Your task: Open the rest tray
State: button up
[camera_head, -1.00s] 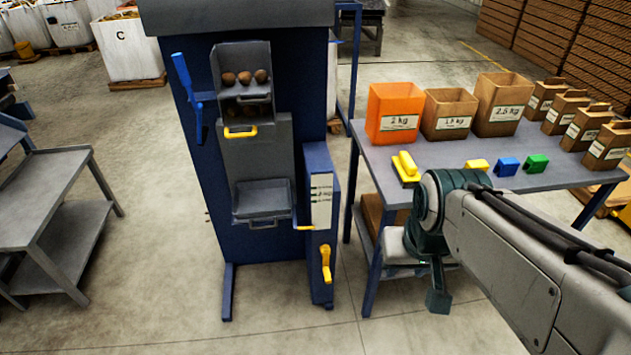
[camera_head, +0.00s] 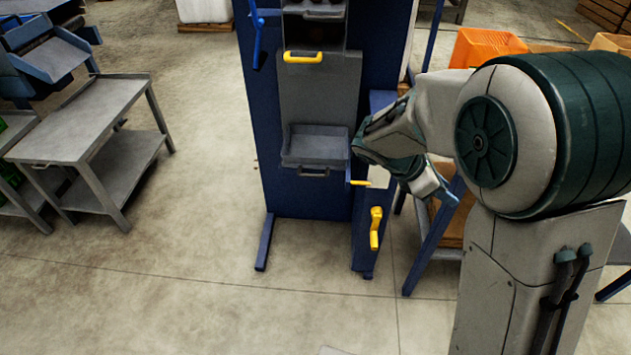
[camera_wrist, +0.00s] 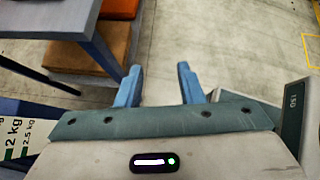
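The dark blue grader (camera_head: 300,200) stands ahead with a grey front. A grey open-topped tray (camera_head: 317,147) with a grey handle sits low on that front. Above it is a grey panel with a yellow handle (camera_head: 303,57). A narrow blue box at the right has a small yellow lever (camera_head: 360,183) and a larger yellow handle (camera_head: 376,228). No label shows which part is the rest tray. My gripper (camera_wrist: 159,84) is open and empty, its two blue fingers apart over the floor. In the head view it is right of the grey tray, touching nothing that I can see.
A blue-legged table (camera_head: 437,235) stands right of the grader, largely behind my arm, with an orange bin (camera_head: 485,46) on it. A grey two-level cart (camera_head: 85,115) stands at the left. The floor before the grader is clear. A kg scale label (camera_wrist: 15,135) is close by.

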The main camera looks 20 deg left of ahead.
jog(key=w+a+f+n+t+h+b, duration=0.2)
jog(key=w+a+f+n+t+b, duration=0.1)
jog(key=w+a+f+n, duration=0.3)
jog(key=n+t+y+b, duration=0.85)
jog(key=n+t, duration=0.45)
jog(key=n, duration=0.9)
send_near(312, 176)
jog(key=shift+n, duration=0.3)
jog(key=b+x, duration=0.1)
jog(key=x, duration=0.4)
jog(key=b+x, duration=0.1)
jog(key=x, duration=0.4)
jog(key=shift+w+f+b, duration=0.2)
jog(key=shift+w+b, duration=0.1)
jog(key=shift+b, duration=0.05)
grip_shut()
